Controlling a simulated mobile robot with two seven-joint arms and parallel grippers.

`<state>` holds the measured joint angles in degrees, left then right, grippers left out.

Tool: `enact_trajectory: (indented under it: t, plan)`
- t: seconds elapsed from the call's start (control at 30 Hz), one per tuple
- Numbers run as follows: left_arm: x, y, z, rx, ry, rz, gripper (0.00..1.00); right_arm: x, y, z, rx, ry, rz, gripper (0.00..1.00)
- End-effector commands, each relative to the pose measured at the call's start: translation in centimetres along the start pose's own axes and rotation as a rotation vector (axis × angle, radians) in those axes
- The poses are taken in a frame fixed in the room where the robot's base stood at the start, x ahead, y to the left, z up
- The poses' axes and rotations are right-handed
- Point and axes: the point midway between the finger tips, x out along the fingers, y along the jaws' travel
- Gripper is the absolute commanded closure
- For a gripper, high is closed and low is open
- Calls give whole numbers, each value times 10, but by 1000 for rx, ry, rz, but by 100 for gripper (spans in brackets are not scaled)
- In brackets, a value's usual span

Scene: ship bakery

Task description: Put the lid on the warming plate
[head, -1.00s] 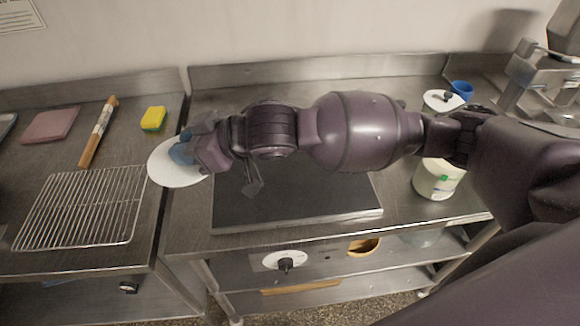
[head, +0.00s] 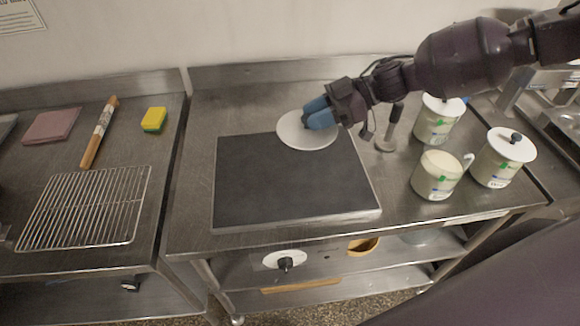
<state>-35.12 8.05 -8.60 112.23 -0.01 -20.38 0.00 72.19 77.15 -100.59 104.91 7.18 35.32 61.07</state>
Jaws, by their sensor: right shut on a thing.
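The lid (head: 296,134) is a white round disc. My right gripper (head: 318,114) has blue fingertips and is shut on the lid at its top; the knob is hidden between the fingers. The warming plate (head: 285,190) is a dark, flat square slab on the steel counter. The lid overlaps the plate's far edge in the picture; I cannot tell whether it touches the plate or hovers above it. Most of the plate's top is bare. My left gripper is not in view.
An uncovered white pot (head: 437,178) stands right of the plate, with lidded pots (head: 494,170) (head: 434,128) near it. An upright metal tool (head: 388,138) stands behind. A wire rack (head: 85,207), yellow sponge (head: 153,119) and wooden-handled brush (head: 99,135) lie left.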

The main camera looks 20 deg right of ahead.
Motion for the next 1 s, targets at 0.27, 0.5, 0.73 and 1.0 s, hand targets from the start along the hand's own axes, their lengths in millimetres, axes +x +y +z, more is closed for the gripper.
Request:
enact_trajectory:
  t: [0.27,0.5,0.73,1.0]
  plan:
    - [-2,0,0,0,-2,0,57,-79,10,-2,23,2,60,95]
    - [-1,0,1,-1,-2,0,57,-79,9,21,32,2,66,95]
    - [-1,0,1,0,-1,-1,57,-58,9,67,31,2,64,95]
    - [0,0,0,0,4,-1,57,-37,9,119,31,1,66,95]
